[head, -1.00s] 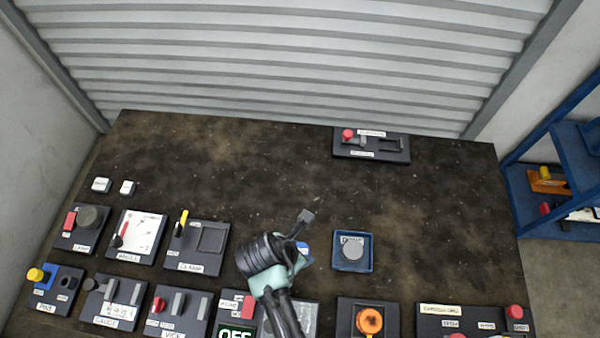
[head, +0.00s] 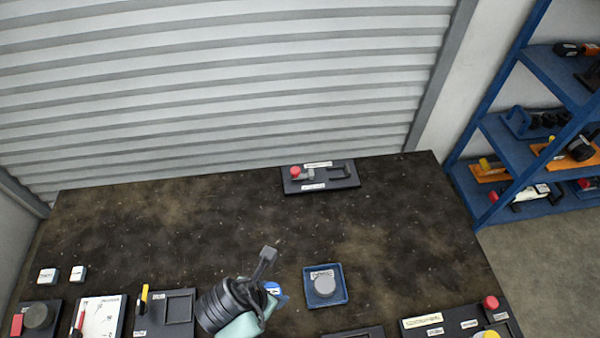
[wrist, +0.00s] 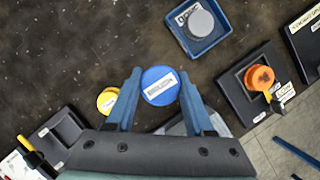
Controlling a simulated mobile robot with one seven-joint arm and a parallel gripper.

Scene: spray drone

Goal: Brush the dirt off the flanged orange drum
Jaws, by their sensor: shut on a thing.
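The orange drum (wrist: 259,77) stands in a dark square holder at the right of the wrist view, with a dark patch on its top. It is out of the head view now. My gripper (wrist: 161,82) is shut on a blue round-topped thing (wrist: 159,86) with a white label, seen between its two blue fingers. The blue thing also shows beside my gripper in the head view (head: 273,288), partly hidden. Its lower side is hidden, so I cannot tell whether it has bristles. The orange drum is apart from my gripper, to its right in the wrist view.
A blue tray (head: 342,297) with a grey round piece lies right of my gripper. A dark panel with a red knob (head: 296,172) lies at the table's back. Several panels line the front left. A blue shelf (head: 480,135) stands right. The table's middle is clear.

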